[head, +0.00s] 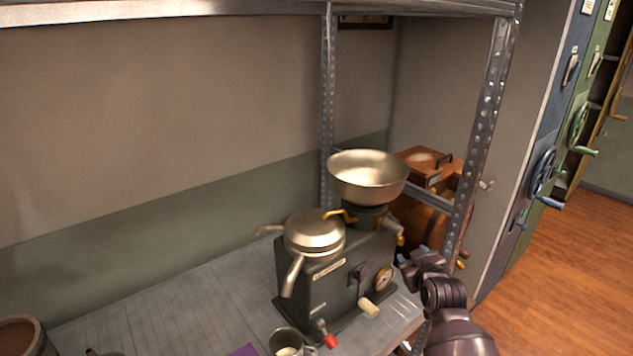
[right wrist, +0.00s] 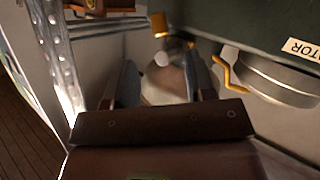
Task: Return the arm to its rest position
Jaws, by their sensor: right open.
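My right arm comes in at the lower right of the head view, and its gripper (head: 412,262) is beside the right side of a dark green machine (head: 335,285) on the shelf. In the right wrist view the two fingers of the right gripper (right wrist: 162,85) stand apart with a gap between them. A blurred, pale rounded part shows beyond the gap; I cannot tell whether it touches a finger. The machine carries a wide metal bowl (head: 367,178), a lidded metal pot with a spout (head: 314,232), a gauge and a crank. My left gripper is not in view.
A metal shelf post (head: 487,120) stands close to my right arm, and it also shows in the wrist view (right wrist: 50,45). A wooden box (head: 432,165) sits behind the bowl. A metal cup (head: 286,342) stands at the front. Wooden floor (head: 540,280) lies open at right.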

